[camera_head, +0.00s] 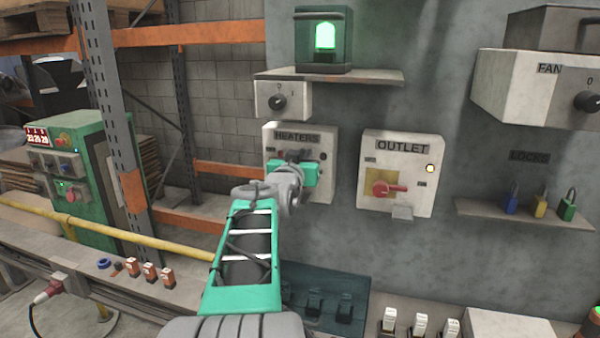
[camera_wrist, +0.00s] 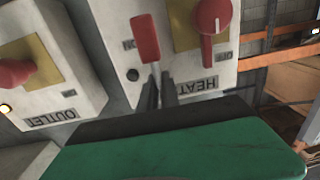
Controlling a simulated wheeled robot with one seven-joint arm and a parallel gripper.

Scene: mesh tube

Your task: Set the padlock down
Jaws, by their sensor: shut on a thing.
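A red padlock (camera_wrist: 146,38) shows in the wrist view in front of the heaters box (camera_wrist: 185,70), left of that box's red rotary switch (camera_wrist: 211,20). My gripper (camera_wrist: 159,85) is shut on the padlock, its two dark fingers close together at the grey metal part. In the head view my gripper (camera_head: 296,158) is in front of the heaters box (camera_head: 272,132) and hides much of it; I cannot make out the padlock there. Blue (camera_head: 512,200), yellow (camera_head: 540,204) and green (camera_head: 567,206) padlocks stand on the locks shelf (camera_head: 475,210) at the right.
The outlet box (camera_head: 425,150), with a red switch, is on the wall just right of my gripper. The fan box (camera_head: 530,90) sticks out above the locks shelf. A higher shelf (camera_head: 380,76) carries a green lamp (camera_head: 325,38). The locks shelf has bare room at its left.

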